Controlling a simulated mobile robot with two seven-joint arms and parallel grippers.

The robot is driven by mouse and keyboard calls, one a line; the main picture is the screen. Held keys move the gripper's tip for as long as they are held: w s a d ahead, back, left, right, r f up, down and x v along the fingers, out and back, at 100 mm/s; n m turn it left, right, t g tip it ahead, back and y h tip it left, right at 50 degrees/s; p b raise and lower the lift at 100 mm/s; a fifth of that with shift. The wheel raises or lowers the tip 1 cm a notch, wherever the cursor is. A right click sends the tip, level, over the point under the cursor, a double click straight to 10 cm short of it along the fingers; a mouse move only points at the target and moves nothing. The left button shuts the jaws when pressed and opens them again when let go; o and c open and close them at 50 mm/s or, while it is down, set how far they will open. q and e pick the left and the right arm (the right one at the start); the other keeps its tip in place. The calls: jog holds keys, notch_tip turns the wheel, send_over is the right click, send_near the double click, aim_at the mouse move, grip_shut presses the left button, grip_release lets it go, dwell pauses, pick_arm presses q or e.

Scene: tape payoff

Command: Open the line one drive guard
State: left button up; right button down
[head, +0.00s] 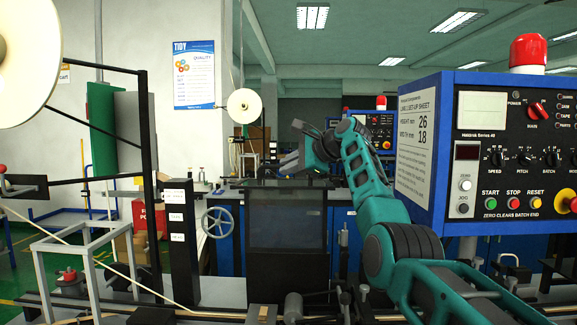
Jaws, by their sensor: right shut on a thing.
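A dark guard panel with a tinted window (287,222), which I take to be the line one drive guard, stands upright in the middle of the head view, behind the machine bed. My teal right arm comes in from the lower right and reaches over to the guard's top edge. My right gripper (288,166) is at that top edge, shut on what looks like the guard's upper part. Its fingertips are small and dark, so the exact grip point is hard to see. My left gripper is not in view.
A blue control box (487,150) with a set-up sheet and red beacon stands close on the right. A white tape reel (20,45) and black frame are at left. A handwheel (218,222) is left of the guard. Rollers and posts line the front.

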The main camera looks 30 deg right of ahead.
jog(key=c, duration=1.2)
grip_release()
jog(key=shift+o, duration=0.2)
jog(key=shift+s, duration=0.1)
jog(key=shift+s+d+r, duration=0.1)
jog(key=shift+s+d, duration=0.05)
jog(key=shift+s, duration=0.05)
jog(key=b+v, duration=0.3)
jog(key=v, duration=0.9)
jog(key=shift+s+r, duration=0.1)
